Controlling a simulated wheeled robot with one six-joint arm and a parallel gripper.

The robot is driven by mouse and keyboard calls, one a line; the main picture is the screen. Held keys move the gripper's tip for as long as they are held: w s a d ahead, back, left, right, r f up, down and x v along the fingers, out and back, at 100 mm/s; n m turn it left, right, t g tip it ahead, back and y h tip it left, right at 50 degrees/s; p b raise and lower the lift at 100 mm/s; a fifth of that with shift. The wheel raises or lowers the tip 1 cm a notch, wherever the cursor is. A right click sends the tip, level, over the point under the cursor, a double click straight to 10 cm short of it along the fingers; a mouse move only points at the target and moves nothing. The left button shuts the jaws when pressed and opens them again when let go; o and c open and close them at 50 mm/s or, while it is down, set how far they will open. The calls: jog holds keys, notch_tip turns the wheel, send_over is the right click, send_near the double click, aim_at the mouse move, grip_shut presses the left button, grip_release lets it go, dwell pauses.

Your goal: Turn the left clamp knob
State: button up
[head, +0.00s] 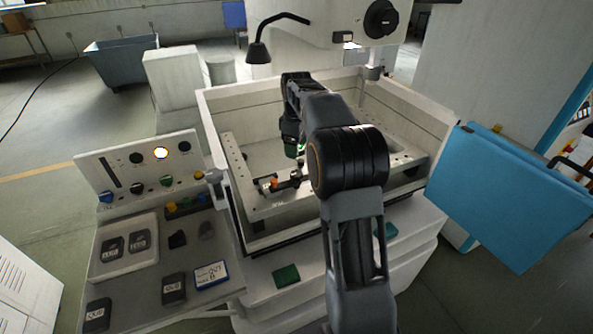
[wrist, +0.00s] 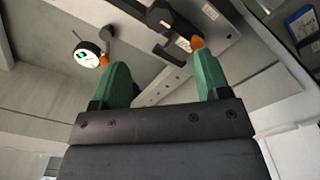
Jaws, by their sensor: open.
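A black clamp (head: 291,184) with an orange knob (head: 273,183) at its left sits on the pale rail inside the machine tank in the head view. In the wrist view a black clamp (wrist: 160,28) and an orange knob (wrist: 197,42) show at upper right, the knob just beyond the right fingertip. I take these to be the same clamp and knob. My gripper (wrist: 163,73) has green fingers spread wide, with nothing between them. In the head view my gripper (head: 293,147) hangs over the tank, behind the knob. My arm hides the rail's right part.
A round dial gauge (wrist: 87,55) with an orange part beside it is near the left finger in the wrist view. The tank wall (head: 232,190) surrounds the work area. A control panel (head: 140,170) stands left, a blue panel (head: 510,200) right. A black lamp (head: 258,52) hangs behind.

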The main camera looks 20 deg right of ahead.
aim_at(296, 173)
notch_tip(296, 173, down, 10)
jog(key=shift+f+p, duration=0.25)
jog(key=shift+p, duration=0.35)
jog(key=c, duration=0.9)
